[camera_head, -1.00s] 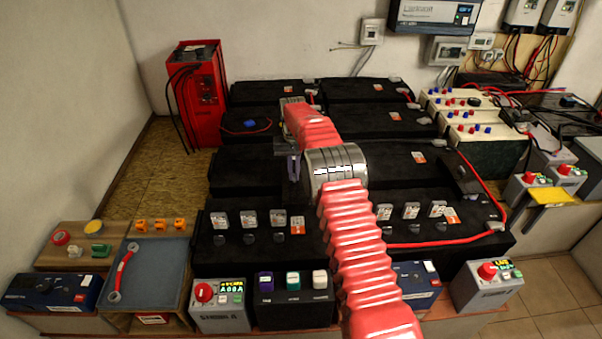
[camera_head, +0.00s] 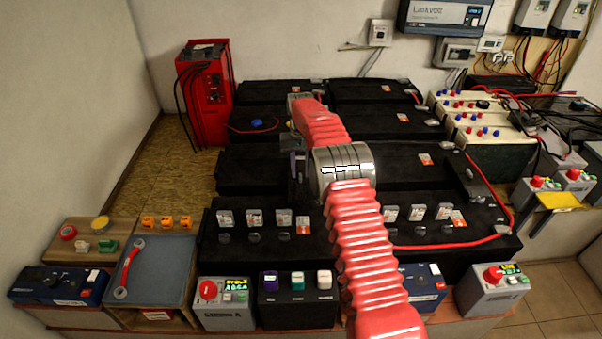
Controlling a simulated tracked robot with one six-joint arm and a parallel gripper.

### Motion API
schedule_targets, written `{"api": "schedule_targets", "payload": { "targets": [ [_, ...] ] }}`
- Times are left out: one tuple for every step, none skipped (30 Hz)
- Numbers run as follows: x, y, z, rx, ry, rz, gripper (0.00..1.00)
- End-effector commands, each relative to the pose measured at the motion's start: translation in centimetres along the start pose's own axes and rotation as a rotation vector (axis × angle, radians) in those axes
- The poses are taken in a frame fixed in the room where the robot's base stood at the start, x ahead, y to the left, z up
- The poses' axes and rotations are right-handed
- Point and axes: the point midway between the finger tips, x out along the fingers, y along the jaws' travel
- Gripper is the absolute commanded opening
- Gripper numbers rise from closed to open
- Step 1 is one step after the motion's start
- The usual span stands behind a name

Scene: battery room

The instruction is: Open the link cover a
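Small clear covers stand along the front black battery row, in a left group (camera_head: 254,218) and a right group (camera_head: 416,212). No readable letter marks one as link cover a, so I cannot tell which it is. The left group's covers look upright. My arm reaches up from the bottom over the battery rows. Its end, with a dark part and a purple piece, hangs over the second row, behind and right of the left group. My gripper (camera_head: 297,168) is small and partly hidden by my arm; its fingers cannot be made out.
A grey box marked STRING A (camera_head: 225,300) and a black switch box (camera_head: 298,298) stand in front of the batteries. A blue tray (camera_head: 160,268) holds a red-handled wrench (camera_head: 128,268). A red cable (camera_head: 455,244) runs along the front right. A red unit (camera_head: 205,95) stands back left.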

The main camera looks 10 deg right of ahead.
Motion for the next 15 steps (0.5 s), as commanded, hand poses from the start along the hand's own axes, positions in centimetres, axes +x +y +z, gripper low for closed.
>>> {"api": "schedule_targets", "payload": {
  "targets": [
    [-0.8, 0.0, -0.1, 0.000, 0.004, -0.001, 0.27],
    [-1.3, 0.0, -0.1, 0.000, 0.005, -0.001, 0.27],
    [-1.9, 0.0, -0.1, 0.000, 0.004, -0.001, 0.27],
    [-2.5, 0.0, -0.1, 0.000, 0.005, -0.001, 0.27],
    [-3.0, 0.0, -0.1, 0.000, 0.005, -0.001, 0.27],
    [-3.6, 0.0, -0.1, 0.001, 0.004, -0.001, 0.27],
    [-4.2, 0.1, -0.1, 0.001, 0.004, -0.001, 0.27],
    [-4.7, 0.1, -0.1, 0.001, 0.005, -0.001, 0.27],
    [-5.5, 0.1, -0.1, 0.001, 0.005, -0.001, 0.27],
    [-6.0, 0.1, -0.1, 0.001, 0.005, -0.001, 0.27],
    [-6.5, 0.1, -0.1, 0.001, 0.005, -0.001, 0.27],
    [-7.2, 0.1, -0.1, 0.001, 0.004, -0.001, 0.27],
    [-7.7, 0.1, -0.1, 0.001, 0.005, -0.001, 0.27],
    [-8.2, 0.1, -0.1, 0.001, 0.005, -0.001, 0.27],
    [-8.9, 0.1, -0.1, 0.001, 0.004, -0.001, 0.27]
  ]
}}
